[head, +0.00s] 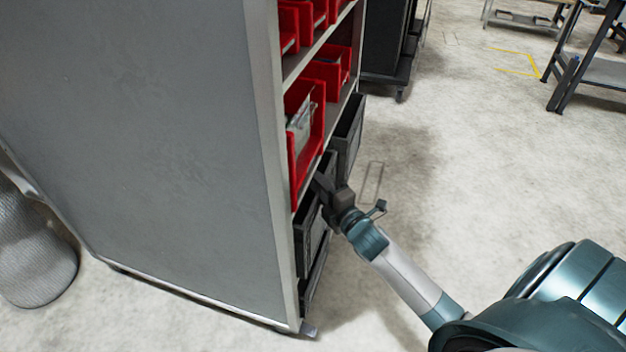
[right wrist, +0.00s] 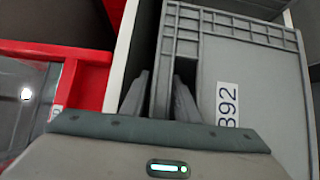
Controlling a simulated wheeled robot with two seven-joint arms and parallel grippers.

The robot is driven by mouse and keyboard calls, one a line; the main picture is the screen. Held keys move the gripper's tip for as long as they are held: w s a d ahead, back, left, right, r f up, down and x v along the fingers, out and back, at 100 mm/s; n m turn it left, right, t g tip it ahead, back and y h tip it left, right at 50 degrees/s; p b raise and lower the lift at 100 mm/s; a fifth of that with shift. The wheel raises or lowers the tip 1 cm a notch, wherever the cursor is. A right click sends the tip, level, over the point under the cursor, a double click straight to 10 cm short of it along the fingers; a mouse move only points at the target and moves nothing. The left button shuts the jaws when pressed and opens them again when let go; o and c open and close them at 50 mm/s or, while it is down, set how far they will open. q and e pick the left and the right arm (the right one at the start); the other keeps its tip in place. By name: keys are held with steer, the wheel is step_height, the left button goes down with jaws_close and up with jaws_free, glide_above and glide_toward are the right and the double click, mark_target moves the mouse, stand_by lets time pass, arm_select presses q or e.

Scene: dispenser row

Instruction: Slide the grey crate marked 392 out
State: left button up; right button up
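The grey crate marked 392 (right wrist: 255,75) fills the right of the right wrist view, its label (right wrist: 227,104) turned on its side. My right gripper (right wrist: 160,75) is at the crate's rim, one finger on each side of the rim wall. The frame does not show whether the fingers press on it. In the head view my right gripper (head: 318,182) is at the shelf's open front, beside the dark grey crates (head: 312,235) on the lower level. Their markings cannot be read there. My left gripper is not in view.
Red bins (head: 305,130) stand on the shelf just above the grey crates; one shows close by in the right wrist view (right wrist: 90,75). Another grey crate (head: 348,135) juts out farther along. The floor (head: 440,180) in front is clear.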

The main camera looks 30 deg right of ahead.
steer(key=shift+w, duration=0.1)
steer(key=shift+c, duration=0.7)
jaws_close()
steer(key=shift+f, duration=0.1)
stand_by(0.7)
